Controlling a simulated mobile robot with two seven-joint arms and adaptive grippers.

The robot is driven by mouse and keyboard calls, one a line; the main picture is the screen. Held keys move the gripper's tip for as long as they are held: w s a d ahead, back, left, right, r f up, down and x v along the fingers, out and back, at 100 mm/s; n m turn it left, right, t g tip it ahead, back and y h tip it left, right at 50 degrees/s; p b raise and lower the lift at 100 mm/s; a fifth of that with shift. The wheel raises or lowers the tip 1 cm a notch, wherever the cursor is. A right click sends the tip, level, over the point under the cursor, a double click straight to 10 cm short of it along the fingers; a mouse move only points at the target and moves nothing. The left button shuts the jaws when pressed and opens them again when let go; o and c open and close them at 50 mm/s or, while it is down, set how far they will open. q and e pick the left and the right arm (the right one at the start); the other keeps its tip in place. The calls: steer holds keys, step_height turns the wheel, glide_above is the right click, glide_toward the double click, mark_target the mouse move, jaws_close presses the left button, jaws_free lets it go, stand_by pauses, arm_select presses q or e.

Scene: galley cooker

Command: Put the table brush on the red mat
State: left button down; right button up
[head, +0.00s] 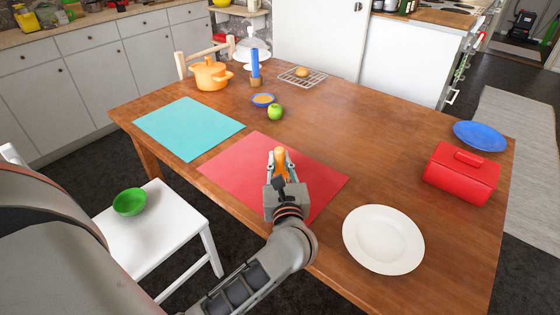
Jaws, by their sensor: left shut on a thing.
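The red mat (232,162) lies flat on the wooden table, near its front edge. My left gripper (282,167) is over the right half of the mat, shut on the table brush (281,155). Only an orange-brown part of the brush shows between and beyond the fingers; the gripper hides the rest. I cannot tell whether the brush touches the mat. My right gripper is not in view.
A turquoise mat (188,128) lies to the left, and a white plate (383,240) to the right. A green apple (275,112), blue bowl (263,100) and blue upright object (255,63) stand beyond. A red box (461,175) and blue plate (480,136) are far right.

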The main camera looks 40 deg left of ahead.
arm_select(q)
steer(key=shift+f, duration=0.3)
steer(key=c, duration=1.9)
jaws_free()
steer(key=shift+r, duration=0.1)
steer(key=shift+r, duration=0.3)
steer(key=v, duration=1.2)
steer(key=shift+f, duration=0.1)
